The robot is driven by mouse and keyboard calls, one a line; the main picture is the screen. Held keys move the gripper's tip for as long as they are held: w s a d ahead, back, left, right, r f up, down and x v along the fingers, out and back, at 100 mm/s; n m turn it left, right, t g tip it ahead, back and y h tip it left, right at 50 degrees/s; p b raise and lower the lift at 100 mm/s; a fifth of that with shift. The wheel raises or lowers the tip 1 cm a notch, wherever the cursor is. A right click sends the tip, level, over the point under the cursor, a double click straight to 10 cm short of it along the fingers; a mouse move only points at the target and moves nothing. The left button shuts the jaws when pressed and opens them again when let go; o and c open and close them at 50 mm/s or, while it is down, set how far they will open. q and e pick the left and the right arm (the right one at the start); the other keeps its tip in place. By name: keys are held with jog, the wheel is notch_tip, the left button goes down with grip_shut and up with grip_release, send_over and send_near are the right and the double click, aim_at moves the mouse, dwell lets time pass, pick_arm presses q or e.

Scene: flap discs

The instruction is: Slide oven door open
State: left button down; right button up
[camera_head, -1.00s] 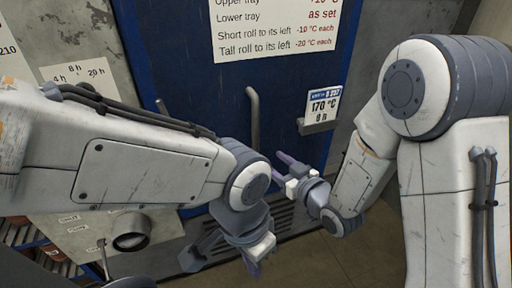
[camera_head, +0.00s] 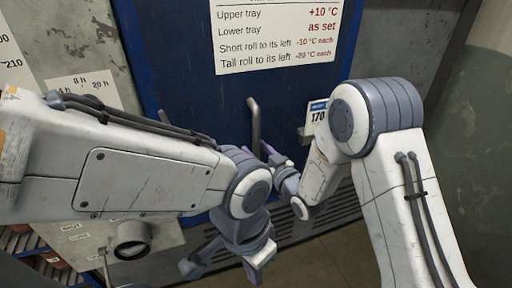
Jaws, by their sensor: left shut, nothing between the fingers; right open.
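The blue oven door (camera_head: 185,60) fills the upper middle of the head view. A grey vertical bar handle (camera_head: 254,122) stands out from it. My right gripper (camera_head: 268,152) is just below and right of the handle, open; its fingers are partly hidden, and I cannot tell whether they touch the handle. My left gripper (camera_head: 222,272) is lower, pointing down in front of the grille, shut and empty.
A white notice (camera_head: 275,35) hangs on the door. A vented grille (camera_head: 335,212) lies below the door. A pipe outlet (camera_head: 132,240) and shelving (camera_head: 40,262) are at lower left.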

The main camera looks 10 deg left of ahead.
jog(key=shift+w+a, duration=0.1)
jog(key=shift+a, duration=0.05)
grip_shut()
dwell(1.4)
